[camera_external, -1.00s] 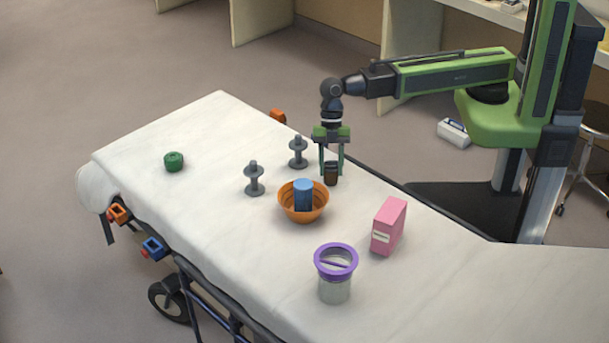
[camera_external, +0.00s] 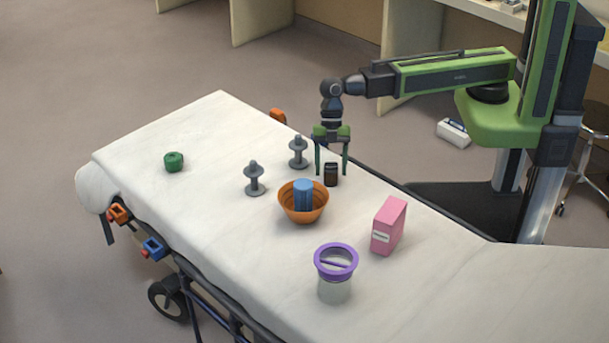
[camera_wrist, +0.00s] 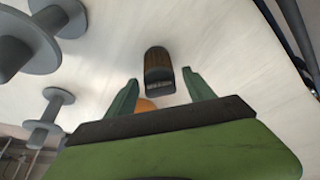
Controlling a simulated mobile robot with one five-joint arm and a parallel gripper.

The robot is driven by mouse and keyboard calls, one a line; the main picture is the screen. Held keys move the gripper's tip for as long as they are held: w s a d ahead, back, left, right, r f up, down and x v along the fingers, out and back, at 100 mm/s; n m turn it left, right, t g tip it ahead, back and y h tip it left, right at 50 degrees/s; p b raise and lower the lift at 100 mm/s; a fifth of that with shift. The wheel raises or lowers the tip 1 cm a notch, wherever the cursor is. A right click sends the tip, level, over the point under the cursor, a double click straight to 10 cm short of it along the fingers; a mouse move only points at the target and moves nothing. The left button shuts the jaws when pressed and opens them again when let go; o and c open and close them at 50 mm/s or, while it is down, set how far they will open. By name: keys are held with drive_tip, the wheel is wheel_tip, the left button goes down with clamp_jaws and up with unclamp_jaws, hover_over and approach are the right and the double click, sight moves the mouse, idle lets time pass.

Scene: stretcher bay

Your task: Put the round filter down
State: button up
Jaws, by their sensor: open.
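The round filter (camera_external: 331,177), a small dark brown cylinder, stands upright on the white stretcher top (camera_external: 232,128), just behind and right of the orange bowl. In the wrist view the filter (camera_wrist: 158,66) shows a ribbed brown side and a dark end. My gripper (camera_external: 332,173) points down over it and is open, with one finger on each side and a visible gap to the filter. In the wrist view my gripper (camera_wrist: 160,80) also shows spread fingers with nothing held between them.
The orange bowl (camera_external: 304,213) holds a blue cylinder (camera_external: 303,193). Two grey spools (camera_external: 254,180) stand left of my gripper. A pink box (camera_external: 389,226) and a purple-rimmed jar (camera_external: 335,288) stand nearer the front; a green round item (camera_external: 174,161) lies far left. The left stretcher top is mostly clear.

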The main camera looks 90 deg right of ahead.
drive_tip(key=p+v, duration=1)
drive_tip(key=v, duration=0.1)
drive_tip(key=shift+d+r, duration=0.2)
drive_tip(key=shift+r, duration=0.1)
drive_tip(key=s+d+f+m+h, duration=0.1)
drive_tip(key=s+d+m+h, duration=0.1)
drive_tip(key=d+m, duration=0.7)
drive_tip(key=s+d+f+m+h, duration=0.1)
drive_tip(key=d+m+h, duration=0.1)
drive_tip(key=d+m, duration=0.7)
drive_tip(key=d, duration=0.5)
drive_tip(key=shift+s, duration=0.4)
wheel_tip(320, 180, up, 3)
drive_tip(key=p, duration=0.2)
drive_tip(key=shift+d+p, duration=0.1)
drive_tip(key=shift+p, duration=0.3)
